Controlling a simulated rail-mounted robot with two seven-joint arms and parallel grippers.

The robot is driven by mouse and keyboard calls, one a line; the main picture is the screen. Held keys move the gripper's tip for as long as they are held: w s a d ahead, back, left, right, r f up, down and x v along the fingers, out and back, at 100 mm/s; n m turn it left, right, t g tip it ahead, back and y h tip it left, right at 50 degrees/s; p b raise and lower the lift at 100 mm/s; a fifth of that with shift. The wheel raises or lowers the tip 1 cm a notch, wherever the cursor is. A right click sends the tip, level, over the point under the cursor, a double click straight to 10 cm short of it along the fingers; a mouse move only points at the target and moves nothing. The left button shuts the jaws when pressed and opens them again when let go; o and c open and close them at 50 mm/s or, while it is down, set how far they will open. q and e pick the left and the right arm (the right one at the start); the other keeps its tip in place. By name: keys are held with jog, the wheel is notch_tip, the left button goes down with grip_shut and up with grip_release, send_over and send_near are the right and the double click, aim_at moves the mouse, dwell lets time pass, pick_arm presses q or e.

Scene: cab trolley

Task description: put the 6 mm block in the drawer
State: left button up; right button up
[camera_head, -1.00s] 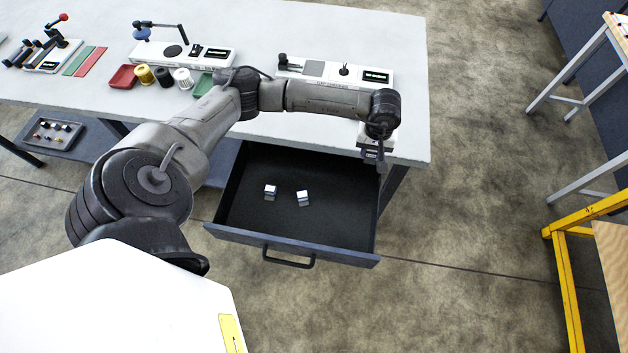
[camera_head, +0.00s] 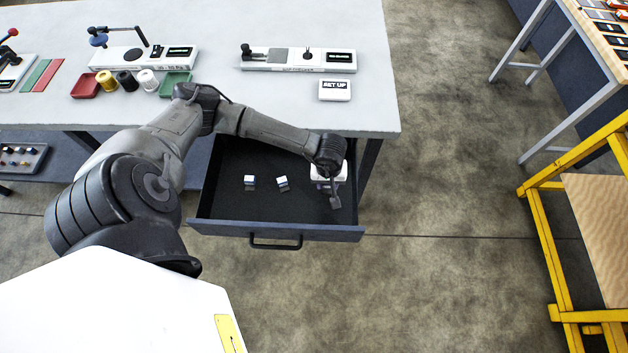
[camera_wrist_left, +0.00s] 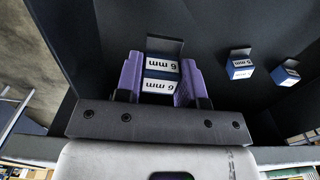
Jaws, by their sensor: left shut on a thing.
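The drawer (camera_head: 220,228) under the bench is open, with a dark interior. My left gripper (camera_head: 326,185) is over the right side of the drawer. In the left wrist view its purple fingers (camera_wrist_left: 161,80) are shut on a white and blue block marked 6 mm (camera_wrist_left: 160,83). Whether this block touches the drawer floor I cannot tell. Two similar small blocks sit apart on the drawer floor, one to the left (camera_head: 249,181) and one nearer the middle (camera_head: 283,183). They also show at the right of the left wrist view (camera_wrist_left: 240,66). My right gripper is not in view.
The bench top (camera_head: 300,112) above the drawer carries a white gauge unit (camera_head: 298,60), a SET UP block (camera_head: 335,90), a red tray (camera_head: 84,87), several spools and a green tray (camera_head: 175,84). A yellow frame (camera_head: 545,235) stands at the right. Drawer floor in front of the two blocks is clear.

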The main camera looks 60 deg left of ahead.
pick_arm(q)
jog(key=a+f, duration=0.1)
jog(key=a, duration=0.2)
jog(key=s+a+f, duration=0.1)
jog(key=shift+a+f, duration=0.2)
jog(key=shift+f, duration=0.15)
jog(key=shift+f+b, duration=0.4)
jog(key=shift+f, duration=1.65)
jog(key=shift+f, duration=0.2)
jog(key=o, duration=1)
jog(key=shift+c, duration=0.2)
jog(key=shift+r, duration=0.2)
